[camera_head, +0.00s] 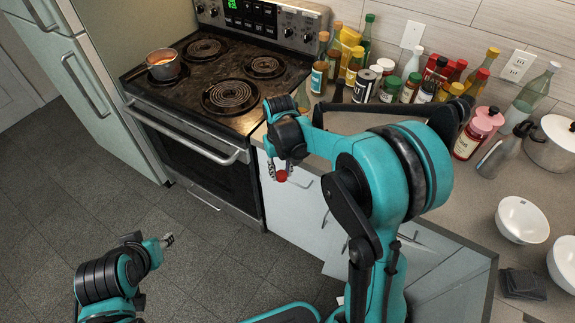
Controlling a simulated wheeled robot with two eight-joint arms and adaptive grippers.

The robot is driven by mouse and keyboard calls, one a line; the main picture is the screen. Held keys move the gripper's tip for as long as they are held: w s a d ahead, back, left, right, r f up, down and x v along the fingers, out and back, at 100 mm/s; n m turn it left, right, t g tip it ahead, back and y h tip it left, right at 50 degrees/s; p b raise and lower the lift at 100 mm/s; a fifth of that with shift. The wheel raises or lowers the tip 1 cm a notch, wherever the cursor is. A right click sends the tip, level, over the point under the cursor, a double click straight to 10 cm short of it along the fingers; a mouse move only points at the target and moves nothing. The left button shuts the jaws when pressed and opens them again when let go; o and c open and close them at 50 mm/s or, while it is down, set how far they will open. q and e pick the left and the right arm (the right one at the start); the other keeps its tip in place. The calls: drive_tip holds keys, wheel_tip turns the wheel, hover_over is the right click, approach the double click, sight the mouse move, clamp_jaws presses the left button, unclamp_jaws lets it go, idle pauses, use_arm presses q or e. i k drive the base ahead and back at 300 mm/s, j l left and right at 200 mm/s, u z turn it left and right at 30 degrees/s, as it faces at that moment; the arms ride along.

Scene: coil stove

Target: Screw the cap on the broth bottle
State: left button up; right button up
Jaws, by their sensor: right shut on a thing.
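A small red cap (281,176) is between the fingertips of my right gripper (279,170). The gripper is shut on it, pointing down in front of the counter's front edge, beside the stove. Several bottles stand on the counter behind my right arm, one with an amber body (319,78) near the stove. I cannot tell which is the broth bottle; labels are too small to read and my arm hides part of the counter. My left gripper (168,240) is low at the left over the floor, away from the bottles; its finger opening is too small to judge.
Jars and bottles crowd the counter along the wall. White bowls (521,220), a steel pot (552,143) and a dark cloth (523,284) are at right. The floor at left is clear.

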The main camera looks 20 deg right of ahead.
sight(301, 97)
drive_tip(key=i+j+z, duration=0.15)
drive_tip(key=j+z, duration=0.55)
drive_tip(key=i+j+z, duration=0.1)
drive_tip(key=j+z, duration=0.25)
drive_tip(key=i+j+z, duration=0.2)
drive_tip(key=j+z, duration=0.2)
drive_tip(key=i+j+z, duration=0.1)
drive_tip(key=j+z, duration=0.75)
drive_tip(key=i+j, duration=0.05)
drive_tip(key=j, duration=0.05)
